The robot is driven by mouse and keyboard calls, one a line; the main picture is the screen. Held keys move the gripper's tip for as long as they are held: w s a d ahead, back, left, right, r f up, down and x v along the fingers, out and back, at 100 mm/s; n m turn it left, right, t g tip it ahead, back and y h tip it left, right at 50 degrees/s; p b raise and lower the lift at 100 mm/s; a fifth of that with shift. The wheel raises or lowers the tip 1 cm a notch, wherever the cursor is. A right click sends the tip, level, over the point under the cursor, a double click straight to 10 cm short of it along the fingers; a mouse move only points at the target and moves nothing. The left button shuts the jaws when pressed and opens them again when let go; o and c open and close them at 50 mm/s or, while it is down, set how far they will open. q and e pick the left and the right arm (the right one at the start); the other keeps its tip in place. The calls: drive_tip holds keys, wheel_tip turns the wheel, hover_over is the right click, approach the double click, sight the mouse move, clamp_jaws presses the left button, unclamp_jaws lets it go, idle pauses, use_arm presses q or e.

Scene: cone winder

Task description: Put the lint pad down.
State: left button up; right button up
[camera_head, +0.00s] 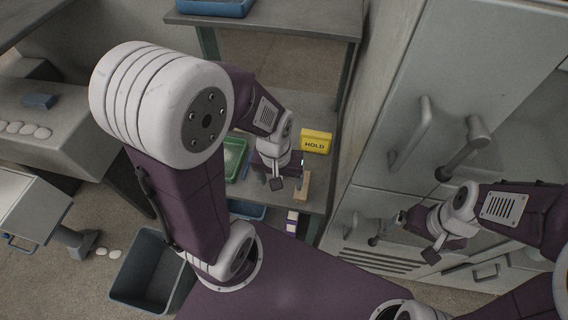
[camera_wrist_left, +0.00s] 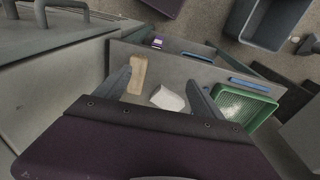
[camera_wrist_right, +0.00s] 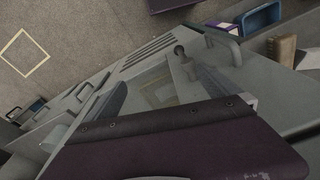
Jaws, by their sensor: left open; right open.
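A small white block-like pad (camera_wrist_left: 167,98), which I take to be the lint pad, lies on the grey shelf (camera_wrist_left: 190,70) in the left wrist view. It shows between the open fingers of my left gripper (camera_wrist_left: 158,85), and neither finger visibly grips it. In the head view my left gripper (camera_head: 286,178) hangs over the shelf and hides the pad. My right gripper (camera_head: 402,246) is open in front of the grey cabinet. In the right wrist view its fingers (camera_wrist_right: 160,80) have nothing between them.
A green tray (camera_head: 235,157) and a yellow HOLD sign (camera_head: 316,141) are on the shelf. The cabinet (camera_head: 440,90) with protruding handles stands right. A grey bin (camera_head: 150,275) stands on the floor at left.

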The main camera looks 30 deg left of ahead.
use_arm(q)
drive_tip(key=w+a+r+n+p, duration=0.1)
drive_tip(key=w+a+r+n, duration=0.1)
drive_tip(key=w+n, duration=0.75)
drive_tip(key=w+a+f+n, duration=0.1)
drive_tip(key=a+f, duration=0.1)
drive_tip(key=f, duration=0.1)
drive_tip(key=w+a+f+n+p, duration=0.1)
drive_tip(key=a+f, duration=0.1)
drive_tip(key=f, duration=0.1)
drive_tip(key=w+a+f+n+g+h+p, duration=0.1)
drive_tip(key=a+f+n, duration=0.1)
drive_tip(key=f, duration=0.1)
drive_tip(key=shift+a+f, duration=0.2)
drive_tip(key=shift+f, duration=0.55)
wheel_tip(320, 180, down, 4)
drive_tip(key=shift+f+p, duration=0.1)
drive_tip(key=shift+p, duration=0.2)
drive_tip(key=shift+f, duration=0.3)
drive_tip(key=c, duration=1.4)
use_arm(e)
drive_tip(key=r, duration=0.3)
drive_tip(key=shift+s+a+r, duration=0.1)
drive_tip(key=shift+a+r, duration=0.1)
drive_tip(key=shift+r, duration=0.15)
